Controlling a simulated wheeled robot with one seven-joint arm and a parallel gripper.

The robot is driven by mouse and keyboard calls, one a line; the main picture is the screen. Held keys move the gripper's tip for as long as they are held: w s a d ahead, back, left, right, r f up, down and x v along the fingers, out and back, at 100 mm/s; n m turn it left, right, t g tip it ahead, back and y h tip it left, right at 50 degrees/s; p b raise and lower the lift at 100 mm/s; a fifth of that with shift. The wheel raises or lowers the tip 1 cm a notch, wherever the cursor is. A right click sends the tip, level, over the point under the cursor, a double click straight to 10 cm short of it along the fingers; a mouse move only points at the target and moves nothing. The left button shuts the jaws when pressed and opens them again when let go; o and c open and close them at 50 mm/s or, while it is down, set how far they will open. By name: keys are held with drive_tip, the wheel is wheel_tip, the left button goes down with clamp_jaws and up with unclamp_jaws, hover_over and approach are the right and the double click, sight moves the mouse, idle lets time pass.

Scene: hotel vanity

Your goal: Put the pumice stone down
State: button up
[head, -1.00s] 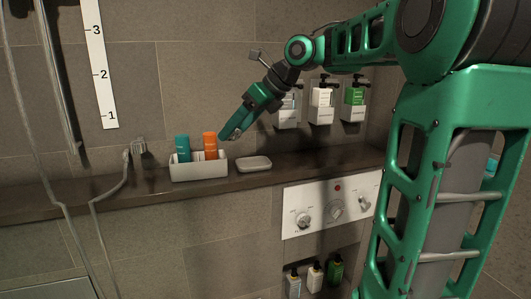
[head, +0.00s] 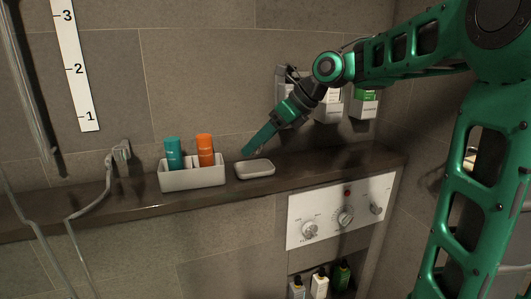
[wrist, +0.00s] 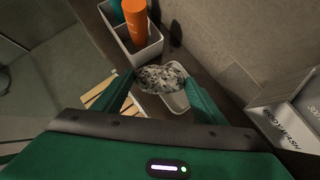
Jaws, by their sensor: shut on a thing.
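My gripper (wrist: 160,88) is shut on the grey speckled pumice stone (wrist: 168,76) in the wrist view, with a green finger on either side. The pale soap dish (wrist: 175,103) lies below and partly behind the stone. In the head view my gripper (head: 247,151) points down over the left end of the soap dish (head: 256,172) on the dark ledge. I cannot make out the stone in the head view, nor whether it touches the dish.
A pale divided caddy (head: 193,180) stands left of the dish, holding a teal bottle (head: 173,153) and an orange bottle (head: 205,150). Wall dispensers (head: 364,106) hang to the right. The ledge (head: 330,169) is bare right of the dish. A control panel (head: 342,212) sits below.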

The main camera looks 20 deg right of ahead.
drive_tip(key=shift+w+d+f, duration=0.45)
drive_tip(key=shift+d+f, duration=0.05)
drive_tip(key=shift+d, duration=0.15)
drive_tip(key=shift+d+f, duration=0.1)
drive_tip(key=shift+f, duration=1.95)
drive_tip(key=shift+f, duration=0.4)
drive_tip(key=shift+f, duration=0.1)
drive_tip(key=o, duration=1.1)
drive_tip(key=shift+c, duration=0.2)
